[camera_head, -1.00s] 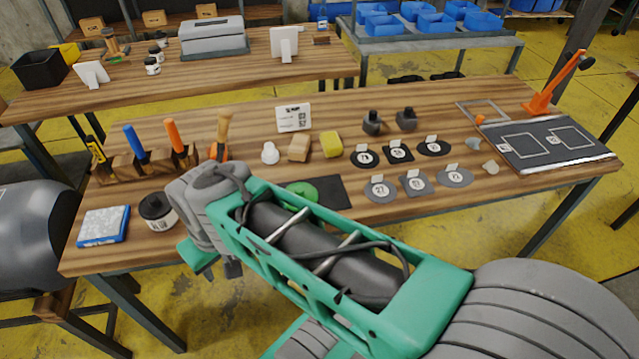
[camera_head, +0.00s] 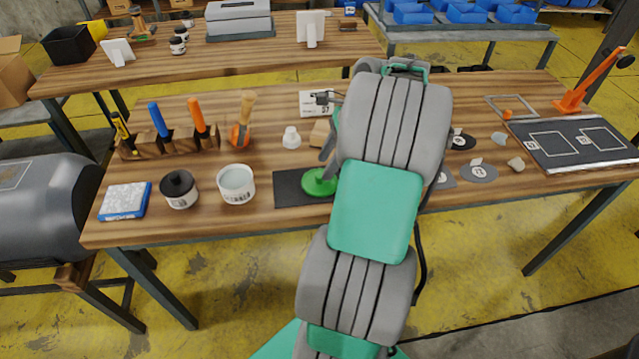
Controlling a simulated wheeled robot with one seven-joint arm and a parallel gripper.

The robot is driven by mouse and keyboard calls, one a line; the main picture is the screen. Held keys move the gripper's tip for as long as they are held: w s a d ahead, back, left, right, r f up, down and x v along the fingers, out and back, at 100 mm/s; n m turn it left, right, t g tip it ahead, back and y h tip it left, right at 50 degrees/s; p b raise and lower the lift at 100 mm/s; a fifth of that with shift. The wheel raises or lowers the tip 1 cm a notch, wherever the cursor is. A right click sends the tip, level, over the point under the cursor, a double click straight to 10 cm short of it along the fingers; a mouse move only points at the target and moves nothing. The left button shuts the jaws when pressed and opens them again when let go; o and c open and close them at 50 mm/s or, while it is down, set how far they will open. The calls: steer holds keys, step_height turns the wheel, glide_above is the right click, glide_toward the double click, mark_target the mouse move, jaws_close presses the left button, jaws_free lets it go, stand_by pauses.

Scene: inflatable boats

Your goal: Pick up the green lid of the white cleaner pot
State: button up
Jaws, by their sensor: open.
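The green lid (camera_head: 319,182), round with a knob on top, lies on a dark mat (camera_head: 287,188) near the front of the table. My arm covers the right part of the mat. The white cleaner pot (camera_head: 236,184) stands to the left of the mat, upright and without a lid on it. My gripper (camera_head: 324,126) shows partly at the left side of my wrist, above the table and farther back than the lid. Its grey fingers are apart and I see nothing held between them. The rest of it is hidden behind my arm.
Behind are a wooden tool rack (camera_head: 170,142), a brush (camera_head: 242,120) and a white bottle (camera_head: 291,138). Bare wood lies between pot and mat.

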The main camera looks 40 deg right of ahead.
mark_target(320, 179)
steer(key=b+x, duration=0.1)
steer(key=x, duration=0.3)
steer(key=shift+w+d+f, duration=0.1)
steer(key=shift+f, duration=0.05)
jaws_close()
